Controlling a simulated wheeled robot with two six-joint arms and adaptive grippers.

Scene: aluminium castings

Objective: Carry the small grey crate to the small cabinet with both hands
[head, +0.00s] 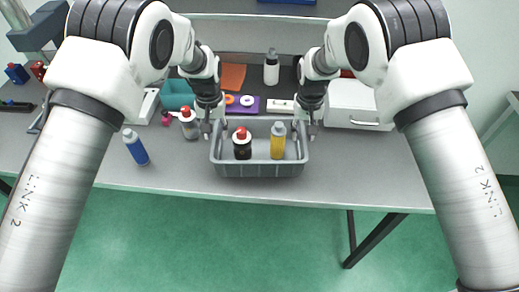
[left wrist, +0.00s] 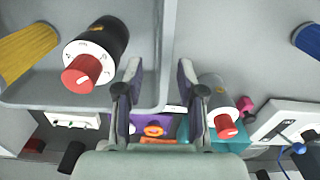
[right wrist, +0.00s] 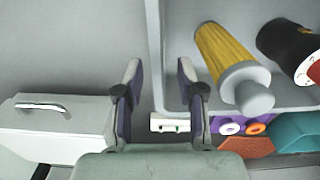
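The small grey crate (head: 258,170) stands on the table near its front edge. It holds a dark bottle with a red cap (head: 242,146) and a yellow bottle with a grey cap (head: 278,142). My left gripper (head: 207,130) is at the crate's left side and my right gripper (head: 312,130) at its right side. In the left wrist view (left wrist: 157,90) and the right wrist view (right wrist: 160,90) the fingers are apart, with a crate wall showing between them. I see no finger closed on a wall. The small white cabinet (head: 352,100) with a handle stands right of the crate.
A grey bottle with a red cap (head: 189,124) stands close left of my left gripper. A blue bottle (head: 136,148) is further left. A teal bin (head: 176,92), a purple block (head: 243,108) and a white bottle (head: 271,68) are behind. The table front right is clear.

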